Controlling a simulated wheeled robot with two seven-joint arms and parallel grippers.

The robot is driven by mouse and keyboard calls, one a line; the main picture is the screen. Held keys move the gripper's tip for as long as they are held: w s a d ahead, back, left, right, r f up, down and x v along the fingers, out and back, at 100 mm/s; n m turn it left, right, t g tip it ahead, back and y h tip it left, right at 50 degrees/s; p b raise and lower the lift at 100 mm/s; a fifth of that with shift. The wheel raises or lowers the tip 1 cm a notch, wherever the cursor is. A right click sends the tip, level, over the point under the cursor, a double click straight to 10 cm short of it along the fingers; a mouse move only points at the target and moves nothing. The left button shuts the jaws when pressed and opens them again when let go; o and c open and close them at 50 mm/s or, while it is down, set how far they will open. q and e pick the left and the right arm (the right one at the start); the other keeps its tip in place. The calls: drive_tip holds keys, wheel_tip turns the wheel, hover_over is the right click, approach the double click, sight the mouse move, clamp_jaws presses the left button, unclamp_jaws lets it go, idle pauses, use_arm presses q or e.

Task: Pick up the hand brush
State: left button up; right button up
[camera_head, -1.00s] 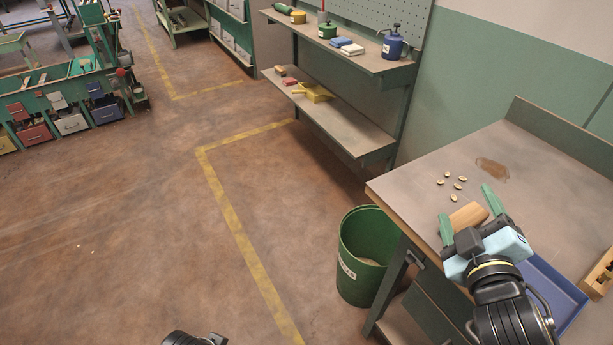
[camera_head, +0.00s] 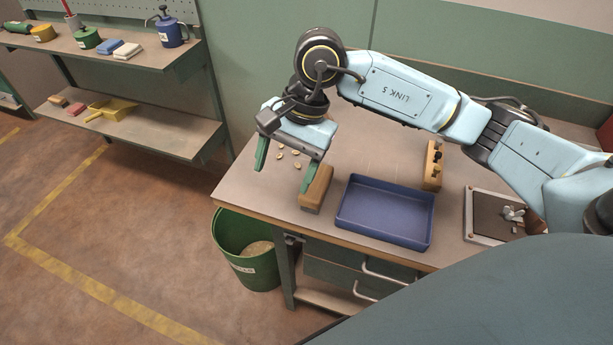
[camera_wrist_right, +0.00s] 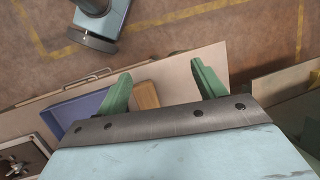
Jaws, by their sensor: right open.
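The hand brush appears to be the long wooden block (camera_head: 316,188) lying on the workbench, left of the blue tray. Its bristles cannot be made out. My right gripper (camera_head: 282,179) is open and empty over the left part of the bench, fingers pointing down. One green finger is close to the brush's far end; whether they touch cannot be told. In the right wrist view the brush (camera_wrist_right: 146,95) shows beside the left finger of the open gripper (camera_wrist_right: 160,70), partly hidden by the hand. My left gripper is not in view.
The bench (camera_head: 255,190) holds a blue tray (camera_head: 386,212), several small nuts (camera_head: 281,153), a wooden block with dark knobs (camera_head: 433,165) and a framed plate (camera_head: 490,215). A green bin (camera_head: 247,250) stands below. A yellow dustpan (camera_head: 112,108) lies on the lower shelf.

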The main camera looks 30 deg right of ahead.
sight(317, 180)
drive_tip(key=w+d+r+h, duration=0.1)
drive_tip(key=w+d+h, duration=0.25)
drive_tip(key=d, duration=0.45)
drive_tip(key=shift+h, duration=0.35)
drive_tip(key=f, duration=0.5)
drive_tip(key=s+f, duration=0.1)
drive_tip(key=f, duration=0.1)
drive_tip(key=shift+f, duration=0.2)
drive_tip(key=shift+d+f, duration=0.15)
drive_tip(key=shift+f, duration=2.65)
use_arm(q)
drive_tip(key=shift+s+a+f, duration=0.15)
drive_tip(key=shift+s, duration=0.3)
drive_tip(key=shift+s+a+f, duration=0.1)
drive_tip(key=shift+s+f, duration=0.05)
drive_tip(key=shift+s, duration=0.3)
use_arm(e)
drive_tip(key=shift+w+n, duration=0.1)
drive_tip(key=shift+n, duration=0.2)
drive_tip(key=c, duration=1.1)
